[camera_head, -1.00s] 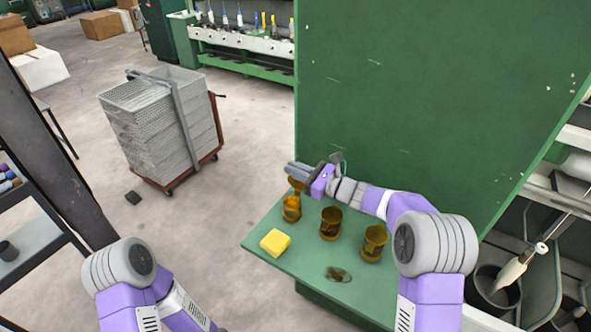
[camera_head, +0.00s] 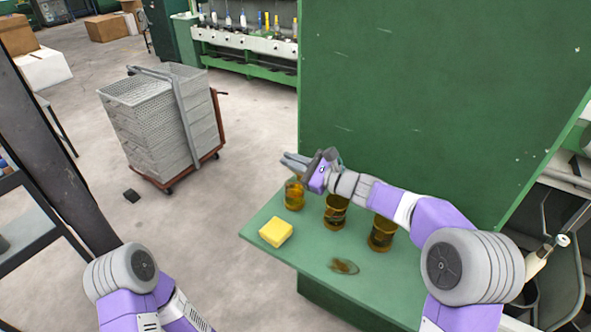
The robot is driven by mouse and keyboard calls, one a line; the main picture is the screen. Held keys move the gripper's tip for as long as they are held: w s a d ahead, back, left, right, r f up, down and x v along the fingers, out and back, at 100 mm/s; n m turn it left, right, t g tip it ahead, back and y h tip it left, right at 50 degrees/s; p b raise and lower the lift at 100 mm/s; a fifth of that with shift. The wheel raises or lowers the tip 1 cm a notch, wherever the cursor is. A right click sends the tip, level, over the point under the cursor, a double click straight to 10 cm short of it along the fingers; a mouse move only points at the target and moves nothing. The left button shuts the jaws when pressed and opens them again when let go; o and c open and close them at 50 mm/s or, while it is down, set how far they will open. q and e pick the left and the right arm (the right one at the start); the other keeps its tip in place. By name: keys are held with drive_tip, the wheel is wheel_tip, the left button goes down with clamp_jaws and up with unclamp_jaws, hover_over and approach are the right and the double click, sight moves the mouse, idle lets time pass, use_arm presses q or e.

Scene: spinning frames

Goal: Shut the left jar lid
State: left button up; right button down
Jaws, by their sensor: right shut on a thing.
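The left jar (camera_head: 294,197) is amber and stands upright near the left back of the green table (camera_head: 318,238). My right gripper (camera_head: 292,162) is at the top of this jar, reaching in from the right with its fingers pointing left. Its jaws are shut on the left jar lid, which is mostly hidden by the fingers, so I cannot tell how it sits on the rim. My left arm (camera_head: 140,285) shows at the lower left; its gripper is out of the picture.
Two more amber jars, the middle one (camera_head: 335,212) and the right one (camera_head: 381,234), stand to the right beneath my right arm. A yellow block (camera_head: 276,232) and a flat brownish oval (camera_head: 345,266) lie in front. A green panel (camera_head: 420,110) rises behind.

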drive_tip(key=shift+s+a+f+n+b, duration=0.35)
drive_tip(key=shift+n+b, duration=0.45)
drive_tip(key=shift+b, duration=0.65)
drive_tip(key=shift+s+a+f+n+b, duration=0.2)
drive_tip(key=shift+s+f+n+b, duration=0.2)
drive_tip(key=shift+n+b, duration=0.75)
drive_tip(key=shift+m+b, duration=0.3)
drive_tip(key=shift+m, duration=0.05)
drive_tip(key=c, duration=1.3)
unclamp_jaws()
drive_tip(key=v, duration=0.7)
drive_tip(key=shift+s+d, duration=0.2)
drive_tip(key=shift+d, duration=0.05)
